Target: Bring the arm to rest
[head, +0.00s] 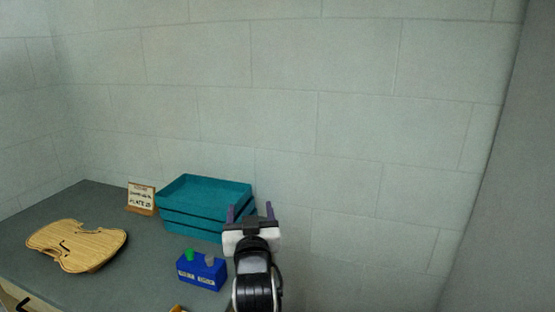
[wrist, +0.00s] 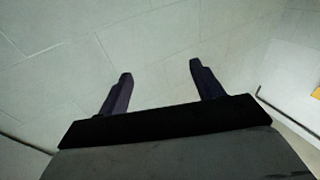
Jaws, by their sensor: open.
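My gripper (head: 250,212) is raised near the right end of the bench, in front of the wall and beside the teal trays. Its two dark fingers are spread apart with nothing between them. In the wrist view my gripper (wrist: 160,85) is also open and empty, with only the pale block wall behind the fingers. My arm comes up from the bottom of the head view and hides part of the bench's right end.
The grey bench (head: 110,285) carries a wooden violin plate (head: 90,245) at left and a small sign (head: 141,198) at the back. Stacked teal trays (head: 205,190) stand at back right. A blue block (head: 202,272) with green and grey knobs sits in front of them.

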